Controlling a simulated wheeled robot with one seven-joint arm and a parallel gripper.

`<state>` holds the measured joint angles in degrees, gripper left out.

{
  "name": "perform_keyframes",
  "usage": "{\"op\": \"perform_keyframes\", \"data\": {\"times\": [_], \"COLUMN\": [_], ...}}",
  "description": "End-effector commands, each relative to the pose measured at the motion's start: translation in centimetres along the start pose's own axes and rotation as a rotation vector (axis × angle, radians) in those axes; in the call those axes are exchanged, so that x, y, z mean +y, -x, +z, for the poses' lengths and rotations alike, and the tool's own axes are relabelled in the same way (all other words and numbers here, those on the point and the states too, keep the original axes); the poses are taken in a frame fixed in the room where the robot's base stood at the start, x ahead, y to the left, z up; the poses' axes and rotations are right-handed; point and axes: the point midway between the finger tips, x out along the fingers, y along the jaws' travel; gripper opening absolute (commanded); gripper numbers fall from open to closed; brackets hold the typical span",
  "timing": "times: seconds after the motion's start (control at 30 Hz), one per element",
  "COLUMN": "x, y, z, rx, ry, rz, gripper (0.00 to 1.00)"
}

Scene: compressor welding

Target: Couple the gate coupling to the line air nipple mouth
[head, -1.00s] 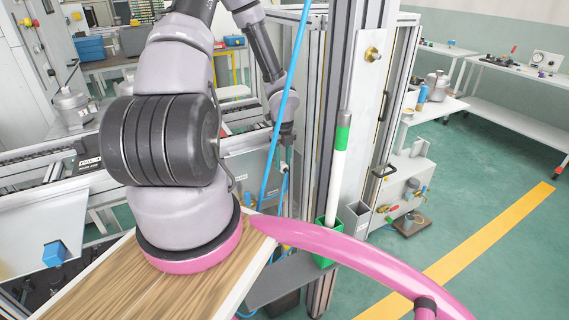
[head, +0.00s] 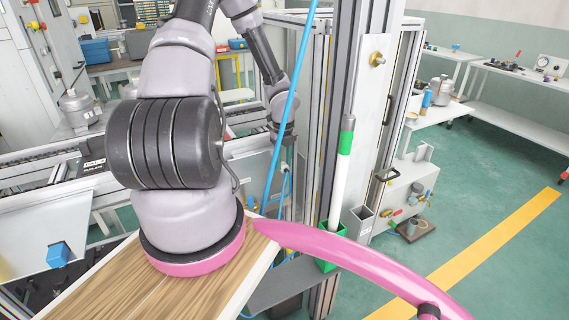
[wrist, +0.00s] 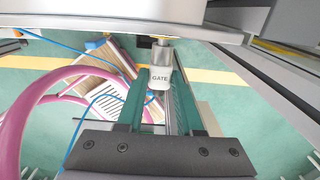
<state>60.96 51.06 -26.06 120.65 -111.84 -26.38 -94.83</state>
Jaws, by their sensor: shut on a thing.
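The gate coupling (wrist: 160,78) is a pale cylinder lettered GATE with a metallic upper end. My gripper (wrist: 162,88) is shut on it, with teal fingers on both sides in the wrist view. A small brass-coloured part (wrist: 162,41) shows just above the coupling, at the edge of a white surface. It may be the line air nipple mouth; I cannot tell whether the two touch.
A blue hose (head: 288,100) runs down in front of my arm. An aluminium frame post (head: 345,60) and a panel with a brass fitting (head: 377,58) stand to the right. A green holder (head: 328,262) with a white-and-green stick is lower down. Green floor is open at right.

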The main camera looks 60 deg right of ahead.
Motion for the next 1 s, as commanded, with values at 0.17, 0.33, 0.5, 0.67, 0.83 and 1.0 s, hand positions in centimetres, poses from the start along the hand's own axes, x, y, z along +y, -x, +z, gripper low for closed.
{"op": "perform_keyframes", "data": {"times": [0.17, 0.33, 0.5, 0.67, 0.83, 1.0], "x": [0.04, 0.03, 0.03, 0.02, 0.03, 0.03], "y": [-0.01, -0.02, -0.04, -0.05, -0.05, -0.04], "z": [0.55, 0.58, 0.66, 0.74, 0.76, 0.77], "rx": [0.000, 0.001, 0.002, 0.001, 0.001, 0.001], "ry": [0.002, 0.000, 0.000, 0.000, 0.000, 0.000], "rz": [0.001, 0.001, 0.001, 0.001, 0.001, 0.001], "gripper": [0.00, 0.00, 0.00, 0.00, 0.39, 0.70]}}
